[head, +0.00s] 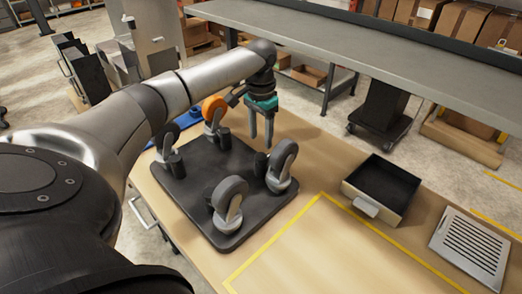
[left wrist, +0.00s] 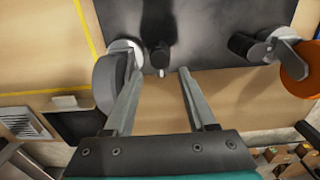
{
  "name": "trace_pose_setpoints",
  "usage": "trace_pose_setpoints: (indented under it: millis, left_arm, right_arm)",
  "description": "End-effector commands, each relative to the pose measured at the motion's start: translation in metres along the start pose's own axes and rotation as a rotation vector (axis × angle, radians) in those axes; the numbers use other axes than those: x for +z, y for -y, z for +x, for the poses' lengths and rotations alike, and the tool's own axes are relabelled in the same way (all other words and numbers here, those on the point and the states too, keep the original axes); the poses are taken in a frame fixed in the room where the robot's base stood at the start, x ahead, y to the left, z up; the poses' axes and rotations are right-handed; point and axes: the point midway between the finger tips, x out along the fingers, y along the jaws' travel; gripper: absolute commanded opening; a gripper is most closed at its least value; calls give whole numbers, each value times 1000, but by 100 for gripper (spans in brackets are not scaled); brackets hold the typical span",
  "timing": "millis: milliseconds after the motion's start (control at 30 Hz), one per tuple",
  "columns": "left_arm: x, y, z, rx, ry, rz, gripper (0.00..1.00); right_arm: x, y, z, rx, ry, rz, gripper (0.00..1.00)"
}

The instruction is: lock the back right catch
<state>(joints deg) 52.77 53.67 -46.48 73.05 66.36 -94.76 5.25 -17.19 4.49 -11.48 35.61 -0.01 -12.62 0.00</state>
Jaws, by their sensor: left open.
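A dark plate (head: 190,205) lies on the wooden bench and carries grey-hubbed wheels, one of them orange (head: 213,108). The back right wheel (head: 283,160) is grey and upright. A short black peg, its catch (head: 260,165), stands beside it. In the left wrist view this catch (left wrist: 158,38) shows between and beyond the fingertips, with the grey wheel (left wrist: 108,82) at the left finger. My left gripper (head: 261,142) is open and empty, pointing down near the plate's back edge, close to that catch. I cannot tell whether it touches. My right gripper is not in view.
The orange wheel also shows at the right of the left wrist view (left wrist: 297,60). Another grey wheel (head: 230,198) stands at the plate's front. An open black bin (head: 385,185) and a slotted grey panel (head: 470,245) lie to the right. Yellow tape marks a clear bench area.

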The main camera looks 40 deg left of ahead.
Motion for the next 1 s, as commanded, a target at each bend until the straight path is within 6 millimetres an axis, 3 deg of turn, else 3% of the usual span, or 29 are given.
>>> trace_pose_setpoints:
  millis: [100, 300, 733, 1000]
  left_arm:
    - [1, -1, 27, 1, 4, 0, 56]
    - [0, 0, 56, 0, 1, -1, 56]
    - [0, 0, 67, -1, -1, 0, 56]
    - [0, 0, 66, -1, -1, 0, 28]
  right_arm:
    - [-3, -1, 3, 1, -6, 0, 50]
    - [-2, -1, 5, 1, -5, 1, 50]
    - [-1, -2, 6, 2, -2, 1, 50]
    - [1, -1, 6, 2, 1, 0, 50]
